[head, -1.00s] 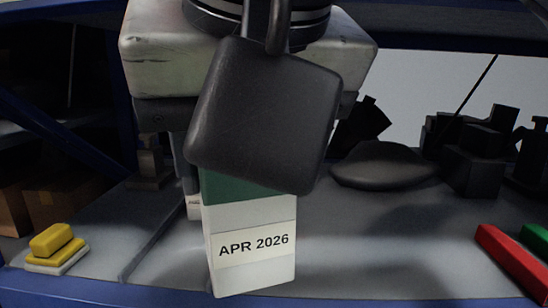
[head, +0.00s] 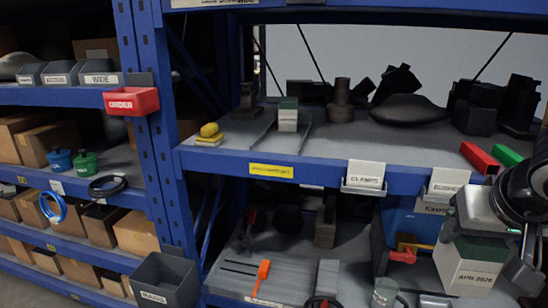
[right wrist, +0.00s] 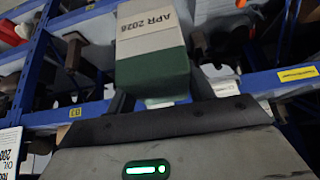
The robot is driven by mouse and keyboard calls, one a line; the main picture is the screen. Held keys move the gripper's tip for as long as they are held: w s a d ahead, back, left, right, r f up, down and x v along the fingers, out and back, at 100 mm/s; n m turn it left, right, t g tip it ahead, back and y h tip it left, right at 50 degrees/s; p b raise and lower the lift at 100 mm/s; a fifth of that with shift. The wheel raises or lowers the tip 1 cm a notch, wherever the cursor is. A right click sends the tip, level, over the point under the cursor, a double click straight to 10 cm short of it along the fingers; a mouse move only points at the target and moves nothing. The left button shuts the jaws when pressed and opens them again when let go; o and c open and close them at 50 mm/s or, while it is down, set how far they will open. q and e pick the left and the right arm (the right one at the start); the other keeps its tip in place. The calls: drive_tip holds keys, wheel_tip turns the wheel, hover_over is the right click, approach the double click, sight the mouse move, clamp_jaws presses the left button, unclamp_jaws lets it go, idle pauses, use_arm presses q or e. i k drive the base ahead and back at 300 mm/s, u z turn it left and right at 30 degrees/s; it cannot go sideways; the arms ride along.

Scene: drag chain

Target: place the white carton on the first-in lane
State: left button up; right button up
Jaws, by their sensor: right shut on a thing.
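The white carton (head: 467,272) has a green band and an "APR 2026" label. It hangs at the lower right of the head view, in front of the rack. My right gripper (head: 482,232) is shut on its green end from above. The carton also shows between the fingers in the right wrist view (right wrist: 150,45). On the upper blue shelf, a small lane (head: 254,143) with low grey dividers holds another white and green carton (head: 288,118) towards its right side. I cannot tell which lane is first-in. My left gripper is not in view.
Yellow blocks (head: 209,134) sit left of the lane. A yellow label (head: 271,171) marks the shelf's front edge. Dark parts stand behind, and a red bar (head: 479,157) lies at right. Bins hang off the edge, one reading "CLAMPS" (head: 366,174). The shelf middle is clear.

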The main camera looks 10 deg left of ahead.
sight(280, 146)
drive_tip(key=k, duration=0.3)
drive_tip(key=u, duration=1.9)
drive_tip(key=i, duration=1.25)
drive_tip(key=z, duration=0.75)
